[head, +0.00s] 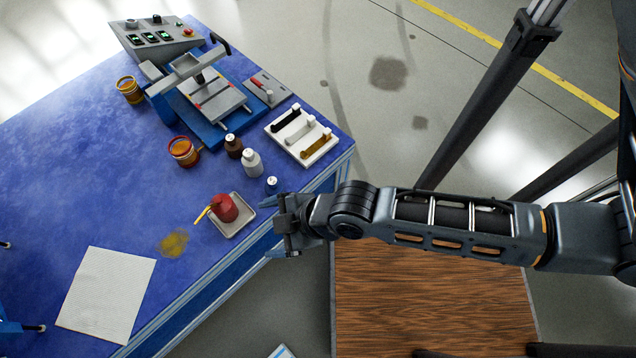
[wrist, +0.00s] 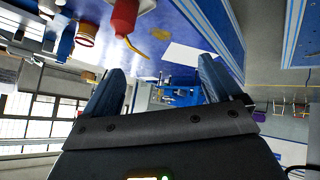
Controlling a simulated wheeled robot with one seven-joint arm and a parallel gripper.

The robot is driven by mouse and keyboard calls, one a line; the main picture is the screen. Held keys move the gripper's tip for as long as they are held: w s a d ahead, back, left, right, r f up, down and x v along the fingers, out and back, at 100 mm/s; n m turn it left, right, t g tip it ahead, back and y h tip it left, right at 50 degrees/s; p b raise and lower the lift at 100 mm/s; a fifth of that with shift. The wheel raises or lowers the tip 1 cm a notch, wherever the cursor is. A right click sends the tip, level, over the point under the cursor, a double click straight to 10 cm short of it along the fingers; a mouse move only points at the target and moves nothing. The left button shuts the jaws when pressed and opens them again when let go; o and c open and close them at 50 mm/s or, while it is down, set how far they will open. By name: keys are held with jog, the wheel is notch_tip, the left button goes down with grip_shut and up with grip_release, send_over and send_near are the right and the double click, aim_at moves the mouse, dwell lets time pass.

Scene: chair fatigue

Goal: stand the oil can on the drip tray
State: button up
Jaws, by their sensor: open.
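The red oil can (head: 226,208) with a yellow spout stands on the shallow light-grey drip tray (head: 242,228), near the front edge of the blue table. It looks upright, and its spout points left over the tray's rim. In the wrist view the red can (wrist: 124,16) shows at the top, with its yellow spout. My gripper (head: 272,226) is open and empty, just right of the tray near the table edge and apart from the can. In the wrist view nothing lies between the fingers (wrist: 160,68).
A small dark bottle (head: 272,184), a white bottle (head: 252,162) and a brown bottle (head: 233,146) stand behind the tray. A white holder (head: 318,152) lies at the right corner. A yellow stain (head: 174,243) and white sheet (head: 105,295) lie left, with bare table around.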

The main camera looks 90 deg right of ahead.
jog(key=s+a+r+m+t, duration=0.1)
jog(key=s+r+t, duration=0.2)
jog(key=r, duration=0.8)
jog(key=s+a+r+m+t+y, duration=0.1)
jog(key=s+r, duration=0.4)
jog(key=r, duration=0.6)
jog(key=shift+s+a+r+m+t, duration=0.15)
jog(key=shift+s+a+m+t, duration=0.2)
jog(key=shift+m+t, duration=0.55)
